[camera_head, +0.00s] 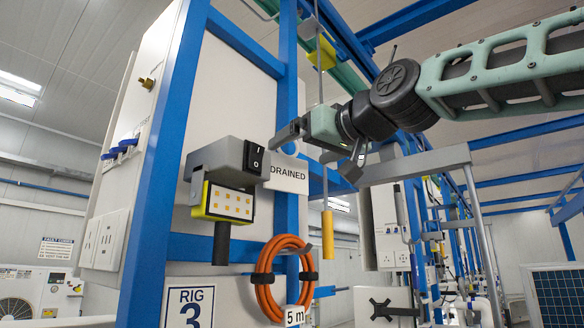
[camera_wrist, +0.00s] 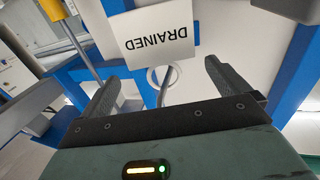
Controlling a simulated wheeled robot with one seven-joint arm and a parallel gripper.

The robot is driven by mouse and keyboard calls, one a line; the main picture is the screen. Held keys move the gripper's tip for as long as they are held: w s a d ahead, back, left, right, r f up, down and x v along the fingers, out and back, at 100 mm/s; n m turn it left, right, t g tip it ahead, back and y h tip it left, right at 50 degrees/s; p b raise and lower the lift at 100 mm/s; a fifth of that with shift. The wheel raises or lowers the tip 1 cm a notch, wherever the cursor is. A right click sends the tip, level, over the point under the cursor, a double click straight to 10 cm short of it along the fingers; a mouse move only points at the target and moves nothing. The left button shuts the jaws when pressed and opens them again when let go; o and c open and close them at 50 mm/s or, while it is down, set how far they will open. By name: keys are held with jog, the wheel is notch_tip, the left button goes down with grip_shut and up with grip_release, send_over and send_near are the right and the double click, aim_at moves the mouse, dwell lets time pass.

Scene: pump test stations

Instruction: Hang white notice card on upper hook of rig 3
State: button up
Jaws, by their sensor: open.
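The white notice card (camera_head: 287,174), lettered DRAINED, is against the blue upright of rig 3, just right of the switch box. In the wrist view the card (camera_wrist: 155,48) appears upside down, beyond my fingertips. A pale ring and a thin metal rod (camera_wrist: 162,92), which looks like a hook, show by the card's top edge. I cannot tell whether the card's weight rests on it. My gripper (camera_head: 313,158) is open, its fingers apart and apparently clear of the card. In the wrist view nothing is clamped between the fingers (camera_wrist: 162,72).
A grey switch box (camera_head: 224,160) with a yellow lamp (camera_head: 226,204) stands close left of the card. A yellow cylinder (camera_head: 327,235) hangs on a rod to the right.

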jog(key=b+v, duration=0.4)
jog(key=v, duration=0.7)
jog(key=shift+s+d, duration=0.2)
jog(key=shift+s, duration=0.1)
